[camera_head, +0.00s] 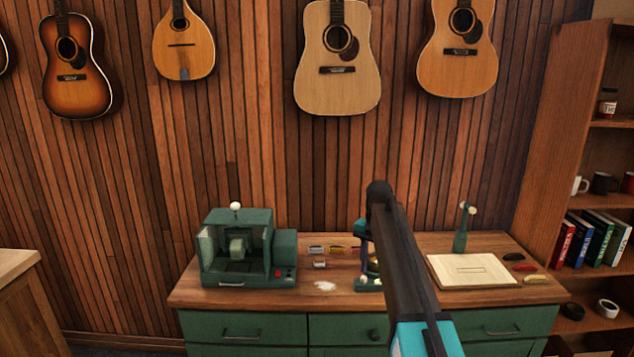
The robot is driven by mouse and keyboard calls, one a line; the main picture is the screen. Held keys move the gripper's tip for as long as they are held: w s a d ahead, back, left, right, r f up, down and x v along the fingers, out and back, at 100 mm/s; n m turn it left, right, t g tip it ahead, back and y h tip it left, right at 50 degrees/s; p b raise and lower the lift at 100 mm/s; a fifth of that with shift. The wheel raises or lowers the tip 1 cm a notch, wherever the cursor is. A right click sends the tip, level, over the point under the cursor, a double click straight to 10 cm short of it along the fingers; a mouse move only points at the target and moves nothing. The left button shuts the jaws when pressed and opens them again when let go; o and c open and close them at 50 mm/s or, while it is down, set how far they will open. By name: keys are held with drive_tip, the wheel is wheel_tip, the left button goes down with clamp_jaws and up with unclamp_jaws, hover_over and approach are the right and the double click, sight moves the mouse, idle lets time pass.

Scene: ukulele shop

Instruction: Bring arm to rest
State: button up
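My arm (403,265) rises from the bottom edge right of the middle, with a teal section low down and a long dark link above it. Its dark rounded upper end (380,192) stands in front of the wood-panelled wall, above the back of the workbench. I can make out no gripper fingers, so whether my gripper is open or holds something does not show. The arm hides part of the bench and part of a dark blue and green device (364,284) behind it.
The wooden bench (215,297) has green drawers. On it are a green machine (237,250), small coloured items (317,250), a white patch (325,286), a pale board (472,270) and a green stand (461,240). A shelf (560,150) stands right; guitars (338,95) hang above.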

drive_tip(key=s+f+g+b, duration=0.2)
drive_tip(key=s+f, duration=0.5)
drive_tip(key=f, duration=0.7)
drive_tip(key=s+f+g+b, duration=0.1)
drive_tip(key=s+f+b, duration=0.1)
drive_tip(key=s+f, duration=0.8)
drive_tip(key=s+f+g+b, duration=0.2)
drive_tip(key=s+f, duration=0.2)
drive_tip(key=f, duration=1.3)
drive_tip(key=s+f+n+b, duration=0.1)
drive_tip(key=s+f+n, duration=0.1)
drive_tip(key=s+f, duration=0.4)
drive_tip(key=s+f+n+b, duration=0.1)
drive_tip(key=s+f, duration=0.6)
drive_tip(key=s, duration=1)
drive_tip(key=s+f+n+b, duration=0.2)
drive_tip(key=s+f, duration=0.4)
drive_tip(key=s, duration=0.6)
drive_tip(key=shift+s+a+f+n+g, duration=0.2)
drive_tip(key=shift+n+g, duration=0.2)
drive_tip(key=shift+n, duration=0.4)
